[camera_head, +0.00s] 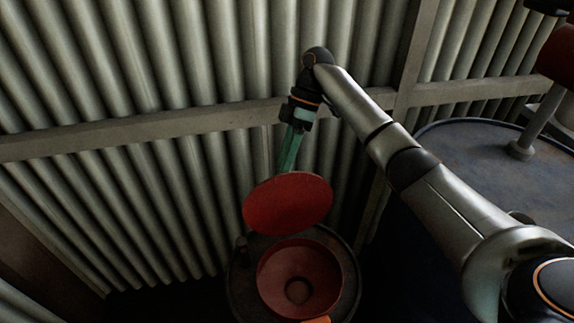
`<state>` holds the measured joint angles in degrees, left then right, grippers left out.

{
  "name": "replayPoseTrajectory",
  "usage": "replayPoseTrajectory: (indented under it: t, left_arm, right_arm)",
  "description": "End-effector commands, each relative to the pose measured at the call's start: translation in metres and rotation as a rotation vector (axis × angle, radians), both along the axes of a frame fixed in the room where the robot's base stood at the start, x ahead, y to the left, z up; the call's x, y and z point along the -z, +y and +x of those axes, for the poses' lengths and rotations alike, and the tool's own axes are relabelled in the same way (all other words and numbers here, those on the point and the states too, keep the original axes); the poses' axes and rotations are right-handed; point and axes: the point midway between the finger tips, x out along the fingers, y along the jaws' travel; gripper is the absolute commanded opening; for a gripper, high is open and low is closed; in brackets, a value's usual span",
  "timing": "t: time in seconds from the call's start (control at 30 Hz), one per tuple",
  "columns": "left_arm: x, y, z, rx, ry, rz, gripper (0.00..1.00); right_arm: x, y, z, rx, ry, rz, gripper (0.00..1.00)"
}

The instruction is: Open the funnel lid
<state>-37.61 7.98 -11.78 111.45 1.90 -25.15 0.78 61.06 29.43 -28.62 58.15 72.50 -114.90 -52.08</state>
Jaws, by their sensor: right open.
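The red funnel (273,287) sits on top of a dark round drum in the lower middle of the head view. Its round red lid (288,203) is raised and tilted up on the far side, so the bowl and its centre hole show. My right gripper (289,158) comes down from above with long greenish fingers, and its tips are right behind the lid's upper edge. Whether the fingers touch the lid cannot be told. The right gripper is open. My left gripper is not in view.
The dark drum (240,290) stands close to a corrugated metal wall (150,180) with a horizontal beam (150,130). A larger blue-grey round top (480,145) with a post on it is at the right. An orange piece (318,320) shows at the bottom edge.

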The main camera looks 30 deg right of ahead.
Motion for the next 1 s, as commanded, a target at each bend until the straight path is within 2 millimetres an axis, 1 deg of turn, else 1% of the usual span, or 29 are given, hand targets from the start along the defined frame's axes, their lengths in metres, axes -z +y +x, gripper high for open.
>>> replayPoseTrajectory:
  t: [0.03, 0.07, 0.13, 0.3, 0.7, 0.87, 1.0]
  left_arm:
    - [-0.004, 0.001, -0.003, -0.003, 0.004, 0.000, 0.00]
    - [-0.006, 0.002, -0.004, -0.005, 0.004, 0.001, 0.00]
    - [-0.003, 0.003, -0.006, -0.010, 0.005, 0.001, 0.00]
    - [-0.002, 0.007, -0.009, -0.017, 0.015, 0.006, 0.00]
    - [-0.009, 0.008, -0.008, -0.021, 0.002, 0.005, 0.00]
    - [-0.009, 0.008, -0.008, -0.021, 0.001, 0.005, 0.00]
    - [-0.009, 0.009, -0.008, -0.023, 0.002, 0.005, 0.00]
  right_arm:
    - [-0.008, 0.002, -0.005, -0.003, 0.001, -0.002, 0.45]
    - [-0.012, 0.003, -0.008, -0.003, 0.002, -0.003, 0.45]
    - [-0.012, 0.007, -0.015, -0.003, 0.002, -0.002, 0.45]
    - [-0.021, 0.016, -0.033, -0.003, 0.002, -0.002, 0.45]
    - [-0.042, 0.038, -0.076, -0.004, 0.001, 0.001, 0.45]
    - [-0.046, 0.042, -0.085, -0.001, 0.003, 0.000, 0.45]
    - [-0.047, 0.043, -0.088, -0.001, 0.004, 0.000, 0.45]
